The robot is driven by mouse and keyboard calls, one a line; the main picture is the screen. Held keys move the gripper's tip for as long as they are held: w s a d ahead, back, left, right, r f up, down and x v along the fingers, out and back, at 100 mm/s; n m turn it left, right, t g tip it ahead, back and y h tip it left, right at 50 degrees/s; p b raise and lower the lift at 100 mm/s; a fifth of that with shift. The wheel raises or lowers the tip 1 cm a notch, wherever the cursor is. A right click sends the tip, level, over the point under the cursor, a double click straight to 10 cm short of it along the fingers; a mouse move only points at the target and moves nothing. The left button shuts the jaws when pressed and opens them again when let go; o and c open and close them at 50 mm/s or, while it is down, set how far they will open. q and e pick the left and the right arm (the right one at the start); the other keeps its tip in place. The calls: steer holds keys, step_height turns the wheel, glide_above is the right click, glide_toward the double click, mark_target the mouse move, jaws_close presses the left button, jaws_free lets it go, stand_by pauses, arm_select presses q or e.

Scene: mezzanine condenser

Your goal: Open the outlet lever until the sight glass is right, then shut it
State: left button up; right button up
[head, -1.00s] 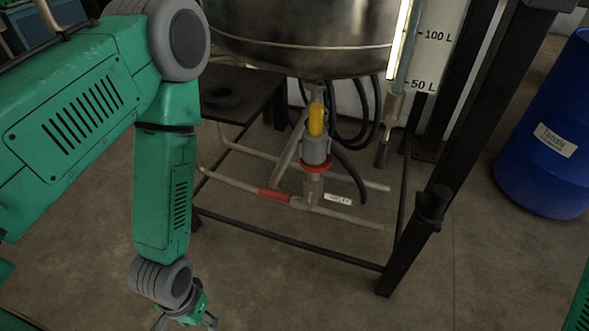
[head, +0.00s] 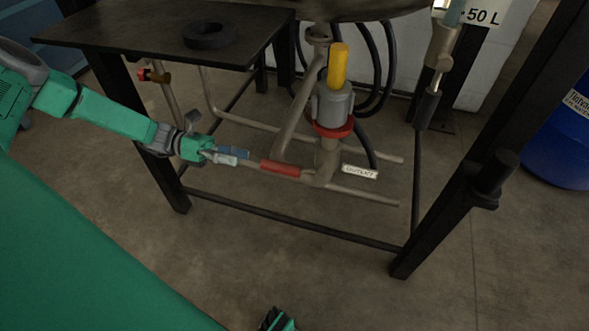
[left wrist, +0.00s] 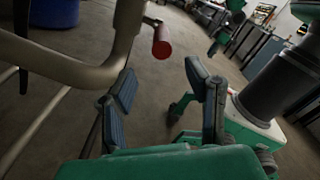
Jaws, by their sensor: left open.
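The outlet lever has a red grip (head: 280,168) on the low pipe, left of the "OUTLET" label (head: 360,172). In the left wrist view its round red end (left wrist: 162,42) shows ahead, between and beyond the fingers. My left gripper (head: 228,155) is open and empty, just left of the red grip, with a gap between them. Its two blue-grey fingers stand apart in the wrist view (left wrist: 165,98). Only the lower end of the sight glass (head: 452,12) shows, by the "50 L" mark; its level cannot be read. My right gripper cannot be made out clearly.
A grey valve body with a yellow top (head: 338,65) and red ring stands over the pipe. A dark table (head: 130,35) bears a black ring (head: 210,35). The frame's black post (head: 455,180) and low bar bound the pipes. A blue barrel (head: 560,140) stands right.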

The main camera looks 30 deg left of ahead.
mark_target(289, 170)
arm_select(q)
steer(key=b+x, duration=0.2)
steer(key=x, duration=1.1)
steer(key=shift+s+d+b, duration=0.1)
steer(key=shift+d+b, duration=0.15)
steer(key=shift+b, duration=0.15)
jaws_close()
